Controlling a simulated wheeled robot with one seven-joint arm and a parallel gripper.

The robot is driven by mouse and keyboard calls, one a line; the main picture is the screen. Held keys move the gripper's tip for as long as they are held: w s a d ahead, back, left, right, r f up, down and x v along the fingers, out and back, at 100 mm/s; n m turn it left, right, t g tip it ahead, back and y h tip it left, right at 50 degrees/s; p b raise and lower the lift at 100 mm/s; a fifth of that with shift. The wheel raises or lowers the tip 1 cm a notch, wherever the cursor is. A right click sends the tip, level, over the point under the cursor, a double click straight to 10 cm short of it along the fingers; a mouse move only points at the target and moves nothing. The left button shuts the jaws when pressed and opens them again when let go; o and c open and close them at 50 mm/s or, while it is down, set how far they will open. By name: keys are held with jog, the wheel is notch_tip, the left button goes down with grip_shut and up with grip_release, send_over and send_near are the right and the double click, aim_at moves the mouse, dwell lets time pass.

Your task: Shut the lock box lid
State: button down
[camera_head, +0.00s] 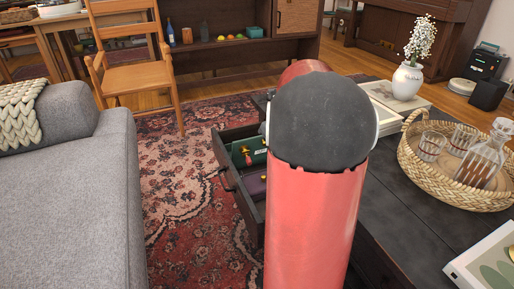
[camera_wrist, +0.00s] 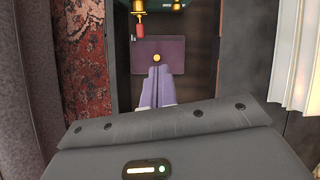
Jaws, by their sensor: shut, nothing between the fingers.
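A green panel (camera_head: 249,152) with a small label and gold and red fittings shows in the open drawer. A purple flat-topped piece (camera_head: 254,187) with a gold knob lies nearer in the same drawer. The purple piece (camera_wrist: 180,54) and the green edge (camera_wrist: 178,5) also show in the wrist view. I cannot tell which is the lock box lid or how far it stands open. My gripper (camera_wrist: 157,72) is shut and empty, its tips over the near part of the purple piece, close to the knob; contact is unclear. My arm hides my gripper in the head view.
The drawer (camera_head: 226,165) is pulled out of the dark coffee table (camera_head: 400,235). On the table are a woven tray (camera_head: 465,195) with glassware, a white vase (camera_head: 407,80) and books. A grey sofa (camera_head: 65,200) stands left, with open rug (camera_head: 180,200) between.

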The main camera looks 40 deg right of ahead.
jog(key=w+d+f+m+b, duration=0.1)
jog(key=f, duration=0.2)
jog(key=w+d+f+b, duration=0.1)
jog(key=w+f, duration=0.1)
jog(key=f, duration=0.2)
jog(key=w+d+f+m+b, duration=0.1)
jog(key=w+d+f, duration=0.1)
jog(key=f, duration=0.2)
jog(key=shift+w+d+m, duration=0.1)
jog(key=shift+w+m, duration=0.05)
jog(key=shift+m, duration=0.15)
jog(key=w, duration=0.1)
jog(key=w+r, duration=0.1)
jog(key=w, duration=0.1)
jog(key=shift+w+d+r, duration=0.15)
jog(key=shift+w+d, duration=0.05)
jog(key=shift+d, duration=0.2)
jog(key=shift+r, duration=0.15)
